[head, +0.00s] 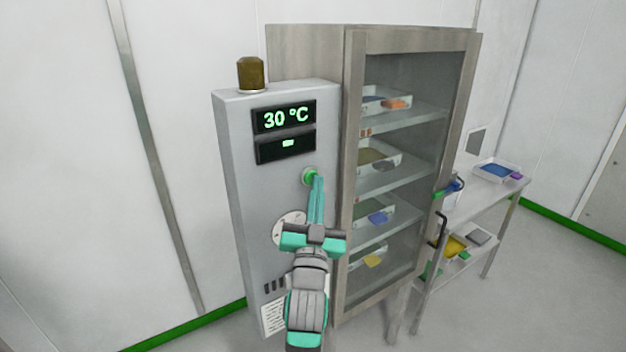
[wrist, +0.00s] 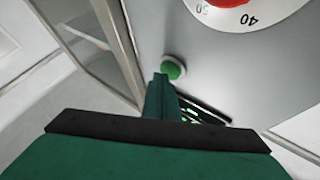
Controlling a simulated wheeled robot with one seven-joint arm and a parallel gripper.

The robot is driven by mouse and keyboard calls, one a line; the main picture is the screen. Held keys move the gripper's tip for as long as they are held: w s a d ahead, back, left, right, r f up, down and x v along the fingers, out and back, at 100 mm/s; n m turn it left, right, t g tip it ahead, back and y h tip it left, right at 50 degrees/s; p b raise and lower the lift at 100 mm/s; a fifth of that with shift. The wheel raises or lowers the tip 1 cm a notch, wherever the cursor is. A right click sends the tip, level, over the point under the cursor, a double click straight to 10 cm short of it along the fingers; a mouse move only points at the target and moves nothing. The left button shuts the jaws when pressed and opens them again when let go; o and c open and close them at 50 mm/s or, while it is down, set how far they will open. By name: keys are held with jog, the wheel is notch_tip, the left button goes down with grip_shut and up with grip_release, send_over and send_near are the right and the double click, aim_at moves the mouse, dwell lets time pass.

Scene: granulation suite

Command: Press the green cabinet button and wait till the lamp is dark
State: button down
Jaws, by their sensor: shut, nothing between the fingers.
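The green button (head: 309,176) is on the front of the grey control cabinet (head: 240,200), below the display. It also shows in the wrist view (wrist: 173,68). My gripper (head: 318,180) is shut and empty, with its fingertips at the button's lower right edge in the head view. In the wrist view the fingertips overlap the button's edge; whether they touch it I cannot tell. The lamp (head: 250,74) on top of the cabinet is dark brownish amber and looks unlit. The display (head: 284,118) reads 30 °C, with a small green mark on the panel below.
A glass-fronted cabinet (head: 355,45) with several trays stands right beside the control cabinet. A dial (wrist: 245,15) sits below the button, partly behind my arm. A metal trolley (head: 500,205) with trays stands at the right. The floor at the far right is clear.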

jog(key=shift+w+a, duration=0.1)
jog(key=shift+w, duration=0.05)
dwell(0.5)
jog(key=shift+s+d, duration=0.55)
jog(key=shift+s, duration=0.2)
jog(key=shift+s+d, duration=0.75)
jog(key=shift+s, duration=0.3)
jog(key=shift+s+d, duration=0.7)
jog(key=shift+s, duration=0.3)
